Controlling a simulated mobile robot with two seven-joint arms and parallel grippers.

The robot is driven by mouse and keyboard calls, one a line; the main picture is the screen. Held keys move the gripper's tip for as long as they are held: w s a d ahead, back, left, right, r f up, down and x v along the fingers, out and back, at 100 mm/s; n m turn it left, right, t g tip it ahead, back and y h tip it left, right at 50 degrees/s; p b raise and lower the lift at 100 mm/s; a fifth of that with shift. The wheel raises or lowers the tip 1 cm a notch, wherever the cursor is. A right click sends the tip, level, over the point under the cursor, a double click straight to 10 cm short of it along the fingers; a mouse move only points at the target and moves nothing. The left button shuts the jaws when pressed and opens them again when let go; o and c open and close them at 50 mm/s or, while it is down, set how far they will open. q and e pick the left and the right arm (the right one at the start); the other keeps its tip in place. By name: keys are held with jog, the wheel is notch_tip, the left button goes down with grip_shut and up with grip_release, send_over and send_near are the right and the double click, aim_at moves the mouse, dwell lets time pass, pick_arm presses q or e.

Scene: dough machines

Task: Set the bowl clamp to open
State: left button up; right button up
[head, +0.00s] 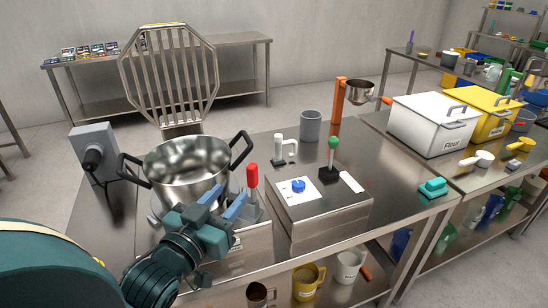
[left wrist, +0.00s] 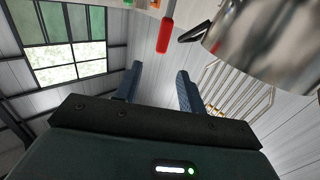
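The steel mixing bowl (head: 187,165) with two dark handles sits on the machine at the left of the table. A lever with a red grip (head: 252,176), likely the bowl clamp, stands upright just right of the bowl. My left gripper (head: 222,202) is in front of the bowl, left of and slightly below the red grip. In the left wrist view, its two blue fingers (left wrist: 160,80) are apart with nothing between them. The red grip (left wrist: 166,34) is beyond the fingertips there, near the bowl (left wrist: 268,40). My right gripper is not in view.
A control box (head: 318,203) with a blue knob (head: 298,186) and a green-topped lever (head: 333,146) stands right of the clamp. A barred guard (head: 170,75) rises behind the bowl.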

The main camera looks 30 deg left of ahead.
aim_at(255, 164)
pick_arm(q)
jog(key=w, duration=0.1)
jog(key=w+b, duration=0.1)
jog(key=w, duration=0.2)
jog(key=shift+w+a+r+b, duration=0.2)
jog(key=shift+w+a+b, duration=0.15)
jog(key=w, duration=0.3)
jog(key=w+p, duration=0.1)
jog(key=w, duration=0.3)
jog(key=shift+w+a+f, duration=0.1)
jog(key=shift+w+a, duration=0.05)
jog(key=shift+a, duration=0.05)
jog(key=shift+w+f, duration=0.1)
jog(key=shift+w, duration=0.35)
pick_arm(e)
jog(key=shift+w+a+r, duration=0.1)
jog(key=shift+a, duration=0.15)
pick_arm(q)
jog(key=c, duration=0.6)
grip_shut()
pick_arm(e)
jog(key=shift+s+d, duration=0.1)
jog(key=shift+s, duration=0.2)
